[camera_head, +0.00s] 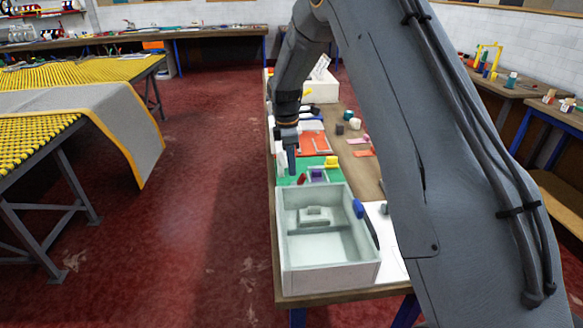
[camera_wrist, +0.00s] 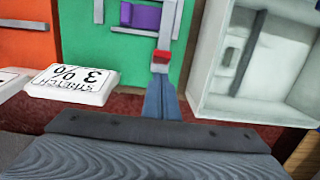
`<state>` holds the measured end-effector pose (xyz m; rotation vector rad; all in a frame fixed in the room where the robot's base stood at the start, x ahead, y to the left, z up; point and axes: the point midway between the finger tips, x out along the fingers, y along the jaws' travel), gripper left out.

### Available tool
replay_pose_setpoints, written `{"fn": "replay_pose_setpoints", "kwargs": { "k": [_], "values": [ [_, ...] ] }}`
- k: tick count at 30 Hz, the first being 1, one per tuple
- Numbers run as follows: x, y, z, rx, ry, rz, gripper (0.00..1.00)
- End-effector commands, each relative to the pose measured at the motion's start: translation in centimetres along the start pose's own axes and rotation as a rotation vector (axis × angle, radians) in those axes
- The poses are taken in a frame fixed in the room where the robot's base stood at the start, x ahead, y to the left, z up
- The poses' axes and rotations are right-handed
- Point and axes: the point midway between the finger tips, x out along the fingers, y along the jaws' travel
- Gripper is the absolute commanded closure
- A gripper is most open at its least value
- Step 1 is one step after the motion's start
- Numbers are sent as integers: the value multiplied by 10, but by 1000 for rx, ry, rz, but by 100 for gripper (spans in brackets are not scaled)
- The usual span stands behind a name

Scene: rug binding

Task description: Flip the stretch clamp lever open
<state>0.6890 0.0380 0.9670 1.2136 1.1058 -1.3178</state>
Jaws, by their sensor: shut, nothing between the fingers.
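The stretch clamp sits on a green board, with a purple block (camera_wrist: 141,16) inside its grey frame (camera_wrist: 118,28). Its lever, a pale grey bar with a red end (camera_wrist: 161,57), runs along the frame's right side in the wrist view. The red end also shows in the head view (camera_head: 302,179), just right of my fingertips. My gripper (camera_wrist: 159,78) is shut and empty, its blue-grey fingers pointing at the red end. The tips look touching or very close; I cannot tell which. In the head view my gripper (camera_head: 292,173) points down over the green board.
A white open box (camera_head: 328,276) stands at the bench's near end, close to the clamp. A white block reading "STRETCH 3%" (camera_wrist: 72,84) lies left of the clamp in the wrist view. An orange board (camera_wrist: 26,32) is beyond it. A yellow block (camera_head: 331,162) stands nearby.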

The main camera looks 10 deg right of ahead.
Motion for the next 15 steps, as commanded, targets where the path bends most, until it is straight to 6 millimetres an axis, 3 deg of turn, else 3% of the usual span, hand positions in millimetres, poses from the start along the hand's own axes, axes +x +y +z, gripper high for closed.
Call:
{"fn": "replay_pose_setpoints", "kwargs": {
  "k": [8, 15],
  "values": [
    [-1, 0, -2, 0, 0, 0, 100],
    [-18, 0, -28, 1, 0, 1, 100]
  ]
}}
